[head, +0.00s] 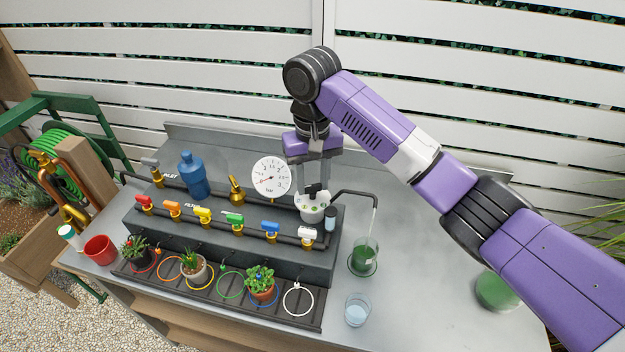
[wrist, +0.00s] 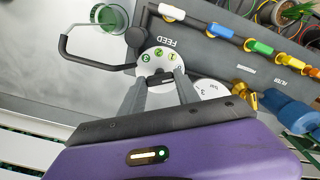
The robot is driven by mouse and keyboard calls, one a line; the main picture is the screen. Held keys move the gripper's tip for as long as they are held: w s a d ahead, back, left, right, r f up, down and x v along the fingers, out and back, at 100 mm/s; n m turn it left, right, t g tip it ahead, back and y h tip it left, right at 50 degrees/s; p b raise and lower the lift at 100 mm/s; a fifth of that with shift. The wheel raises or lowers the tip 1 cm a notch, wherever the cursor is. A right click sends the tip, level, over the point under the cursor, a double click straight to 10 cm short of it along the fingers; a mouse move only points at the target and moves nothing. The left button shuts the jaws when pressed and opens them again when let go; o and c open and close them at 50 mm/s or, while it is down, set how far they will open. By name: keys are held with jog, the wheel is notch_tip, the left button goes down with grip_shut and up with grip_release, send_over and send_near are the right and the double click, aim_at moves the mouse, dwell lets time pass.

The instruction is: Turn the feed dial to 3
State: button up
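The feed dial (head: 312,212) is a pale round disc with green numbered spots and a black knob (head: 316,190) on top. It stands at the right end of the dark bench unit. The wrist view shows the dial (wrist: 153,58) with the word FEED beside it and the numbers 1, 2 and 3 readable. My gripper (head: 313,187) points down over the dial, its two grey fingers apart on either side of the black knob. The wrist view shows the knob between the fingertips (wrist: 164,79); I cannot tell whether they touch it. The dial's pointer setting is unclear.
A pressure gauge (head: 271,177) stands left of my gripper. A black spout (head: 357,193) bends over a green-filled glass (head: 364,255) to the right. Coloured valves (head: 235,222) line the unit. A glass of water (head: 357,309) stands in front. The grey tabletop right of it is mostly clear.

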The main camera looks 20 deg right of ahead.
grip_shut()
jog(key=shift+r+n+p, duration=0.15)
jog(key=shift+n+p, duration=0.15)
jog(key=shift+n, duration=0.1)
jog(key=n+p, duration=0.2)
jog(key=n, duration=0.1)
jog(key=shift+n, duration=0.4)
jog(key=n+p, duration=0.2)
jog(key=n, duration=0.1)
jog(key=n+p, duration=0.1)
jog(key=n, duration=0.3)
jog(key=n+p, duration=0.1)
jog(key=n, duration=0.5)
jog(key=shift+n, duration=0.3)
jog(key=n, duration=0.5)
jog(key=shift+n+p, duration=0.3)
